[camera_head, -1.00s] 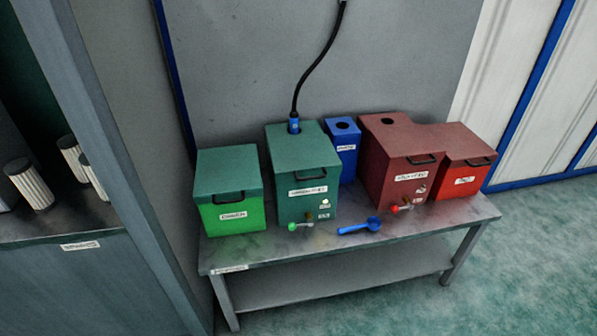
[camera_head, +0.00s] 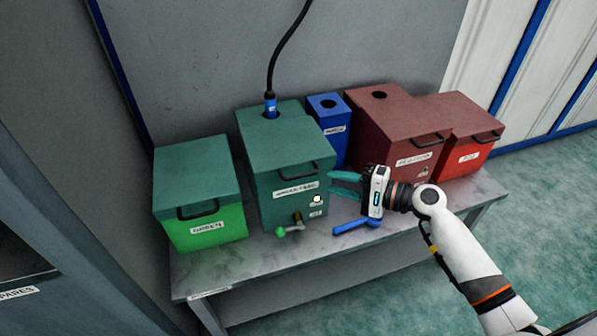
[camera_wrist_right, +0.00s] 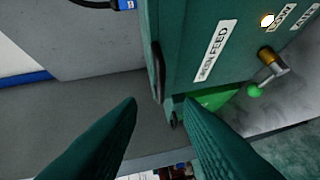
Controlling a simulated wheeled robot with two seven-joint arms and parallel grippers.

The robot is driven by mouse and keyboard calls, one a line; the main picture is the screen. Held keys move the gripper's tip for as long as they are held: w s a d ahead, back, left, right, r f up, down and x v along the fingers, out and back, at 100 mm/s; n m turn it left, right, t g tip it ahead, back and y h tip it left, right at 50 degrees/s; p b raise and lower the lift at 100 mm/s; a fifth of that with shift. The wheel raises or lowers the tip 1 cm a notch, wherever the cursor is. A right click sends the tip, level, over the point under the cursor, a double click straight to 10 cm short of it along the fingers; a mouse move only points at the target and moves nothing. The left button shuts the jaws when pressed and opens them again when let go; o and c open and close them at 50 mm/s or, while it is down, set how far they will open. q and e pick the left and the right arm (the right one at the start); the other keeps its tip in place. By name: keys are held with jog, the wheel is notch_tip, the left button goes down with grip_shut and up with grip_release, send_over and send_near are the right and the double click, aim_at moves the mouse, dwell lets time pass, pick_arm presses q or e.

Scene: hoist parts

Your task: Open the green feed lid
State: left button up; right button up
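The green feed box (camera_head: 268,207) stands on the bench, with its teal lid (camera_head: 287,140) lying shut on top. A dark handle (camera_head: 300,177) runs along the lid's front edge. In the right wrist view the lid handle (camera_wrist_right: 158,72) is just beyond my fingertips, and the box front with its "FEED" label (camera_wrist_right: 213,52) fills the upper right. My right gripper (camera_head: 332,182) is open and empty, in front of the box's right side; its spread fingers also show in the right wrist view (camera_wrist_right: 160,102). No contact with the handle shows. My left gripper is out of view.
A green bin (camera_head: 215,222) stands left of the feed box. A blue box (camera_head: 329,106), a dark red feed box (camera_head: 390,120) and a red bin (camera_head: 470,155) stand to the right. A green-knobbed valve (camera_head: 282,231) and blue scoop (camera_head: 350,229) are at the bench front. A cable (camera_head: 272,70) enters the lid.

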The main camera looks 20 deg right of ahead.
aim_at(302, 175)
jog(key=x, duration=0.9)
jog(key=shift+w+a+f+p, duration=0.2)
jog(key=shift+w+a+p, duration=0.05)
jog(key=shift+w+p, duration=0.1)
jog(key=shift+c, duration=0.2)
jog(key=shift+s, duration=0.1)
grip_shut()
